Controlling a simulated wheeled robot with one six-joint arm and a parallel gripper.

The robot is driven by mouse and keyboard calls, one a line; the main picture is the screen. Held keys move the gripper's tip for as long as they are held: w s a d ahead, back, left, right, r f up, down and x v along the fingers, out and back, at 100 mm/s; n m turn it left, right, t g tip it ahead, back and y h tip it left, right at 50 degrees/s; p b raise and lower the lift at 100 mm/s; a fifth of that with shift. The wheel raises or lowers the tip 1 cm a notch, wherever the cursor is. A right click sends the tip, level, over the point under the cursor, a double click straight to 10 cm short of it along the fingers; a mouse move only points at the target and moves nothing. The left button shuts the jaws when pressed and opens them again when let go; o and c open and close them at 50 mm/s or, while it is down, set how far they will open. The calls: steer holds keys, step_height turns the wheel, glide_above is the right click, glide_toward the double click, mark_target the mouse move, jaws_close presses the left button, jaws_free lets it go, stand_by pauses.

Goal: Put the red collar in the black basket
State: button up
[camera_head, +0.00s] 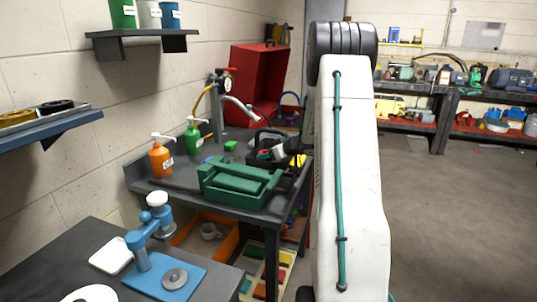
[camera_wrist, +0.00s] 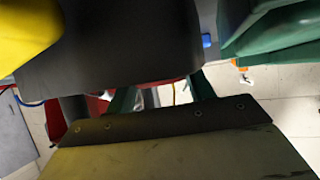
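A black basket-like container (camera_head: 256,158) stands towards the back of the workbench in the head view, behind the green toolbox. A small red patch and a pale part show at its right side. I cannot tell whether the red patch is the red collar, and no collar is clearly seen. My white arm fills the middle of the head view and hides part of the bench's right side. In the wrist view, a bolted dark edge and a pale plate fill the bottom, and a large dark shape fills the top. My gripper's fingertips cannot be made out in either view.
The green toolbox (camera_head: 240,184) sits at the bench's front. A blue press (camera_head: 150,250) is on the near table. The floor at right (camera_head: 440,220) is clear.

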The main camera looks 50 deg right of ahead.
steer(key=shift+o, duration=0.4)
steer(key=shift+s+a+f, duration=0.1)
steer(key=shift+s+f, duration=0.05)
steer(key=shift+f, duration=0.35)
steer(key=shift+r, duration=0.45)
steer(key=r+v, duration=0.1)
steer(key=v, duration=1.1)
steer(key=w+a+r+h, duration=0.4)
steer(key=w+a+r, duration=0.1)
steer(key=r, duration=0.3)
steer(key=s+a+r+m+g+h, duration=0.2)
steer(key=a+r+m+g+h, duration=0.15)
steer(key=a+r, duration=0.45)
steer(key=s+a+f+n+g+y, duration=0.1)
steer(key=s+a+f+g+y, duration=0.2)
steer(key=s+a, duration=1.1)
steer(key=s+a+f+n+g+y, duration=0.1)
steer(key=s+a+f+g+y, duration=0.2)
steer(key=s+a, duration=1)
steer(key=a+f+g, duration=0.1)
steer(key=a+f, duration=0.2)
steer(key=a, duration=0.2)
steer(key=shift+s+g, duration=0.35)
